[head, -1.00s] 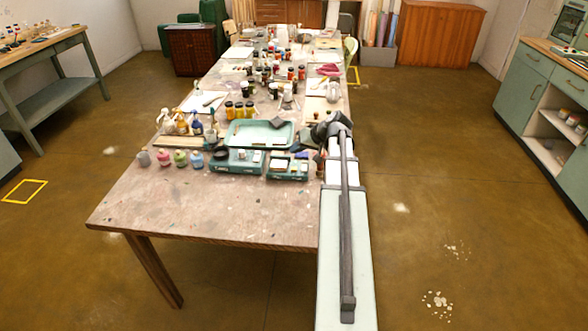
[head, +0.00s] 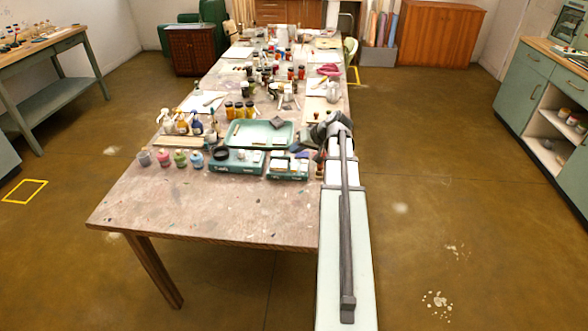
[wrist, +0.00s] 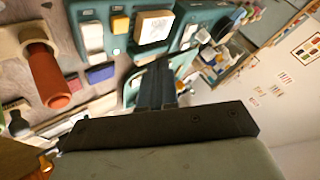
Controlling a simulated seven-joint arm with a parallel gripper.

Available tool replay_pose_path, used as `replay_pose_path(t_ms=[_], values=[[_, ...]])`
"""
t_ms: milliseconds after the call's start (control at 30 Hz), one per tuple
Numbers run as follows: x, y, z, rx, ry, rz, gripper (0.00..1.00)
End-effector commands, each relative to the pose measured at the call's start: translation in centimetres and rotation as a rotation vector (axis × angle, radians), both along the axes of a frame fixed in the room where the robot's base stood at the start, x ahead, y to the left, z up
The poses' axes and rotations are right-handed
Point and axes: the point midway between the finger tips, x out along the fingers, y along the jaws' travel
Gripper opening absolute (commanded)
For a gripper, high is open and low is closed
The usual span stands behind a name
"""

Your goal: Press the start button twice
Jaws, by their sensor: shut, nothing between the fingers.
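In the wrist view a teal panel (wrist: 193,10) carries a large cream square block (wrist: 154,27), a small yellow button (wrist: 120,24) and a white block (wrist: 92,36). No start label is readable, so I cannot tell which is the start button. My gripper (wrist: 161,80) is shut and empty, its dark fingers pointing toward the panel's lower edge. I cannot tell whether it touches anything. In the head view two teal boxes, one on the left (head: 222,169) and one on the right (head: 287,176), sit on the table beside my arm's end, where the fingers are hard to make out.
A teal tray (head: 238,140) lies just behind the boxes. Small paint pots (head: 180,159) and spray bottles (head: 182,125) stand left of them. An orange-red cylinder (wrist: 48,78) is left of my fingers in the wrist view. The table's front (head: 200,208) is bare.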

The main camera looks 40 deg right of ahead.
Motion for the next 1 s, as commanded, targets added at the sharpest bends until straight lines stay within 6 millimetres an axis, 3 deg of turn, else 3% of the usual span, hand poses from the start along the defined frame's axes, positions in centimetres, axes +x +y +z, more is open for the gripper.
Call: replay_pose_path(t_ms=[700,1000], values=[[0.0,0.0,0.1,0.0,0.0,0.0,0.0],[0.1,-0.1,2.9,-0.002,-0.002,0.0,0.0]])
